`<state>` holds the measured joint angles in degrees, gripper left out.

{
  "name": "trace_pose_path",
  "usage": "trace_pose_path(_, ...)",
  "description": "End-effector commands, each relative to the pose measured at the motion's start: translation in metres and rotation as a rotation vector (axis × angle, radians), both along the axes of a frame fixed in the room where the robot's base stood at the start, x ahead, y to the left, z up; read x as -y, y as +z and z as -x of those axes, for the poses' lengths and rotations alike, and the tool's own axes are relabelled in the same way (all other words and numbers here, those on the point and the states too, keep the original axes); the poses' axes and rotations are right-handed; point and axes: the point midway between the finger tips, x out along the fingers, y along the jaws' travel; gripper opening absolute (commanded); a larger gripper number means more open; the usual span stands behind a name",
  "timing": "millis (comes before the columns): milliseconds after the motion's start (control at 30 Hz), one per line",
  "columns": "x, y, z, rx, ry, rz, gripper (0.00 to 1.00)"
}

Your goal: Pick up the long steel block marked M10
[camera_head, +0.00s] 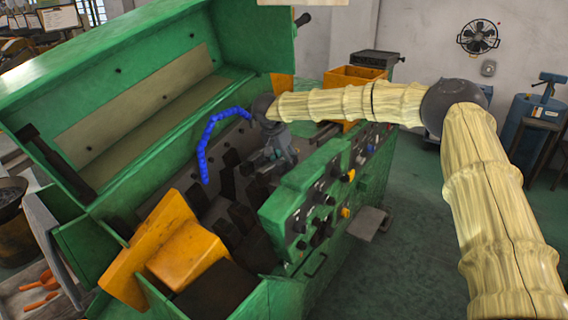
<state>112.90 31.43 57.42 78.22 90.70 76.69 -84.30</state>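My arm, in a cream ribbed cover, reaches in from the right over the green machine (335,185). Its grey wrist ends above the machine's open interior, and my gripper (272,165) points down among dark machine parts there. The fingers are small and blend with the dark parts, so I cannot tell whether they are open or shut, or whether they hold anything. I cannot make out a long steel block marked M10; any block near the gripper is hidden or too small to tell.
A raised green cover (150,85) stands behind the interior at left. A blue segmented hose (204,150) curves beside the gripper. A control panel (325,205) with knobs fronts the machine. An orange chute (150,250) is at lower left. Green floor (415,230) is open at right.

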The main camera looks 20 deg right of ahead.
Motion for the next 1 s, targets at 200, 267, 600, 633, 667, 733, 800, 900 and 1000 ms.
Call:
trace_pose_path(200,0.002,-0.001,0.001,0.000,-0.001,0.000,0.03)
trace_pose_path(267,0.002,-0.001,0.000,0.000,-0.001,0.000,0.00)
trace_pose_path(600,0.001,0.000,0.000,0.003,-0.001,-0.001,0.00)
trace_pose_path(633,0.001,0.001,0.000,0.003,-0.001,-0.001,0.00)
trace_pose_path(667,0.001,0.001,0.000,0.003,-0.001,-0.001,0.00)
trace_pose_path(733,0.002,0.012,-0.001,0.006,-0.001,-0.001,0.00)
trace_pose_path(800,0.002,0.022,-0.001,0.006,-0.002,0.001,0.00)
trace_pose_path(900,0.001,0.040,-0.001,0.005,-0.002,0.000,0.00)
trace_pose_path(1000,0.001,0.058,0.000,0.006,-0.002,-0.001,0.00)
